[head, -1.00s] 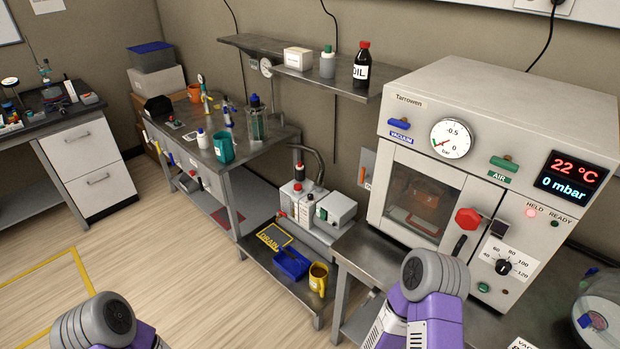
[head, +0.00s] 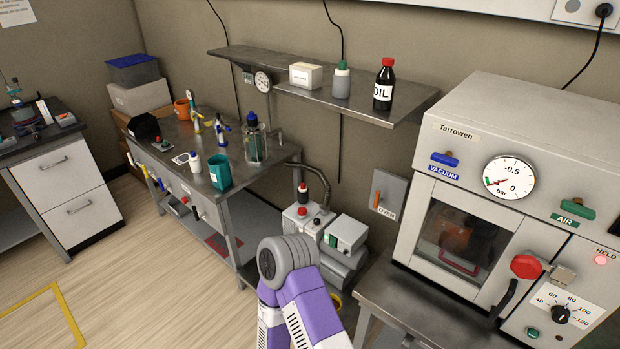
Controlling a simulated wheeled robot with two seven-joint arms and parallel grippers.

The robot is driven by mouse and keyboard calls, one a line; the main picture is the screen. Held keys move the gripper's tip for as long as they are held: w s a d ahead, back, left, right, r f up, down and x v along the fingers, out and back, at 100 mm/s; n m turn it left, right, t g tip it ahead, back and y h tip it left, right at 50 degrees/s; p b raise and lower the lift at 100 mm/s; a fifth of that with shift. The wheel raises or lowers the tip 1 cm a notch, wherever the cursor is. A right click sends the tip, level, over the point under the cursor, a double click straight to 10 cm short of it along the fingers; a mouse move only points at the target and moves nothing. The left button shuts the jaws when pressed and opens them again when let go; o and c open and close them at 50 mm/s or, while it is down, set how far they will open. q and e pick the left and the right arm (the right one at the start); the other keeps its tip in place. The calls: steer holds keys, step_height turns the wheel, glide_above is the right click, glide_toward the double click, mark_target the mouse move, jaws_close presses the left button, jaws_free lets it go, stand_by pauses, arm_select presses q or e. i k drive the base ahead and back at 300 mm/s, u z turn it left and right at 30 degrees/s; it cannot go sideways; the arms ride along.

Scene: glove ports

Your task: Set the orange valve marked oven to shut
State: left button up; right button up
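The orange valve (head: 377,199) is a small upright handle on a grey wall plate (head: 393,186), between the bench with the pump and the large oven. A small white label (head: 387,212) beside the handle appears to read OVEN. No open or shut marking is legible at this size. One of my purple arms rises from the bottom centre, to the left of and below the plate, apart from it in the picture. Neither of my grippers is in view. Nothing covers the handle.
The Tarrowen oven (head: 480,170) stands on a metal table (head: 400,300) at right. A wall shelf (head: 330,88) carries an oil bottle (head: 384,88) above the valve. A pump unit (head: 308,222) with a dark hose is left of the valve. Floor (head: 150,290) is clear at left.

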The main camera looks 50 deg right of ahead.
mark_target(377, 200)
steer(key=i, duration=1.65)
steer(key=z, duration=1.6)
steer(key=i, duration=0.8)
steer(key=z, duration=0.8)
